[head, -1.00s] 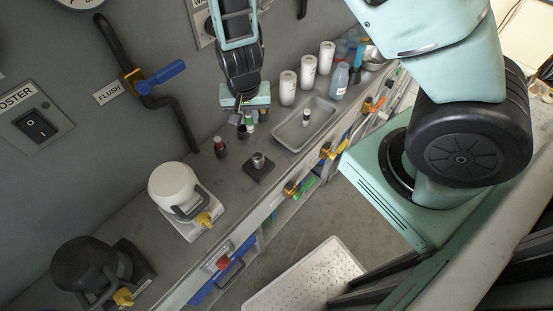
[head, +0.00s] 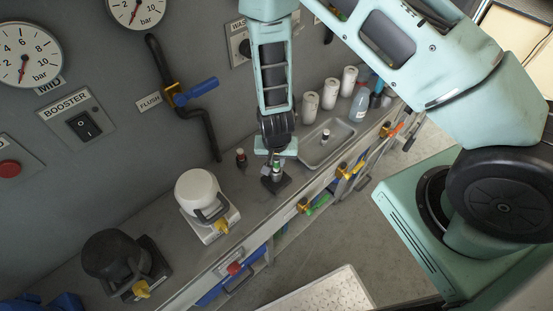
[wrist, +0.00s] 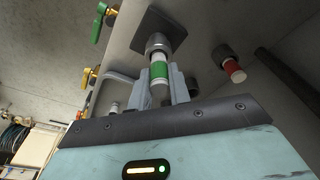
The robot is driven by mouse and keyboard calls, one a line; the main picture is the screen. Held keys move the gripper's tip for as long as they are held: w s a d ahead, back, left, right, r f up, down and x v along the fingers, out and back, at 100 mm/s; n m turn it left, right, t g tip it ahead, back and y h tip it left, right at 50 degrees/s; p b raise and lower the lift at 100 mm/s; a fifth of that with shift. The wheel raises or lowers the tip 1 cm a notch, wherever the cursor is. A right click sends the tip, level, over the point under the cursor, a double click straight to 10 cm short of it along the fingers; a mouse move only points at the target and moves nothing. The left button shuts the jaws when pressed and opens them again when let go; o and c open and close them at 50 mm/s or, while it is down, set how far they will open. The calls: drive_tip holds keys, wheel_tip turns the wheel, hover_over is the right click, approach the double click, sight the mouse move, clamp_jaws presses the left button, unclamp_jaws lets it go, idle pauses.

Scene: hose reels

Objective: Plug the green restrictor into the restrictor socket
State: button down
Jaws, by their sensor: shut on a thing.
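The green restrictor (wrist: 159,71), a white cylinder with a green band, is held between the fingers of my gripper (wrist: 160,82). The gripper is shut on it. The restrictor's far end meets the grey round restrictor socket (wrist: 157,43), which stands on a dark square plate (wrist: 178,26). The two look in line, but I cannot tell how deep the end sits. In the head view my gripper (head: 276,159) points down over the plate (head: 275,186), with the green restrictor (head: 276,170) below it. The gripper and restrictor largely hide the socket there.
A red restrictor (wrist: 235,72) stands in a dark holder beside the socket; it also shows in the head view (head: 241,158). A metal tray (head: 312,157) holding a white restrictor (head: 326,136) lies right of the gripper. A white-domed unit (head: 198,191) stands to the left.

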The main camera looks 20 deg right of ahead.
drive_tip(key=shift+f, duration=0.4)
drive_tip(key=shift+f, duration=0.1)
drive_tip(key=c, duration=1.3)
unclamp_jaws()
